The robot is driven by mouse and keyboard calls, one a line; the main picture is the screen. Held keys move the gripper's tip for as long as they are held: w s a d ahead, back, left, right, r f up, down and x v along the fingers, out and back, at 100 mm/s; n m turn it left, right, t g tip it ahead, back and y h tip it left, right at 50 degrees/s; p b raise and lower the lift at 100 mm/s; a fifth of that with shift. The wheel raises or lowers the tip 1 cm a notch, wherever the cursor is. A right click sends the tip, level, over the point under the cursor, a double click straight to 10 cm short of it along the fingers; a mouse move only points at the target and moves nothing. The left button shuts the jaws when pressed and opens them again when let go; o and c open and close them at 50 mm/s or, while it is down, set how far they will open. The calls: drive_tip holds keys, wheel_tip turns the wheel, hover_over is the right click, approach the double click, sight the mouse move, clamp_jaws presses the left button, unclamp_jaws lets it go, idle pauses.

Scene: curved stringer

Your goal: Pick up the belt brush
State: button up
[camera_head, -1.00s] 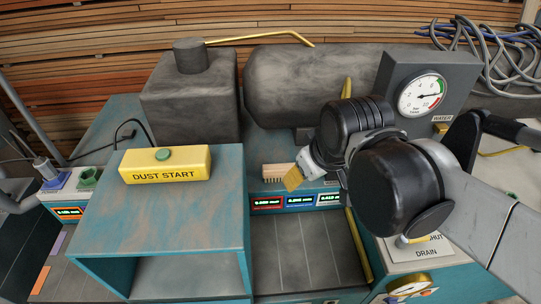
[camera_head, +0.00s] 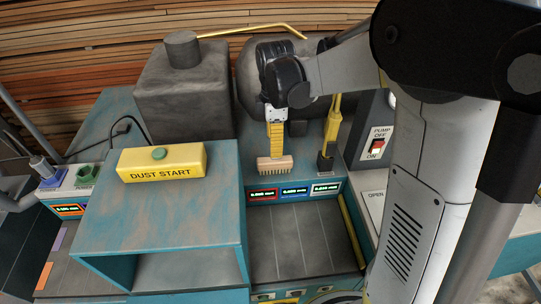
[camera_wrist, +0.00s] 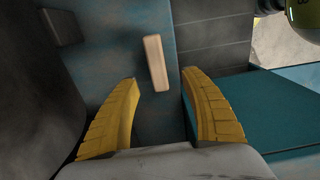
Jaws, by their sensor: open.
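The belt brush (camera_head: 275,166), a pale wooden block with short bristles, lies on the teal ledge just behind the small digital displays. In the wrist view its bare wooden top (camera_wrist: 156,62) shows slightly tilted, lying beyond and roughly between the fingertips. My gripper (camera_head: 275,151) points down at the brush, its yellow fingers overlapping the brush's back edge in the head view. In the wrist view the two yellow fingers (camera_wrist: 161,78) are spread wide with nothing between them. Whether the fingertips touch the brush cannot be told.
A yellow DUST START box (camera_head: 163,162) sits on a teal cabinet to the left. A yellow-and-black upright tool (camera_head: 327,150) stands close right of the brush. A dark tank (camera_head: 247,80) is behind. A dark grooved bed (camera_head: 300,240) lies clear in front.

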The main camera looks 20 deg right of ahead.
sight(275, 162)
drive_tip(key=f+b, duration=0.1)
drive_tip(key=f, duration=0.2)
drive_tip(key=f+b, duration=0.1)
drive_tip(key=f, duration=0.2)
drive_tip(key=f+b, duration=0.1)
drive_tip(key=f, duration=0.2)
drive_tip(key=shift+w+d+f, duration=0.1)
drive_tip(key=shift+w+d, duration=0.1)
drive_tip(key=shift+w, duration=0.05)
clamp_jaws()
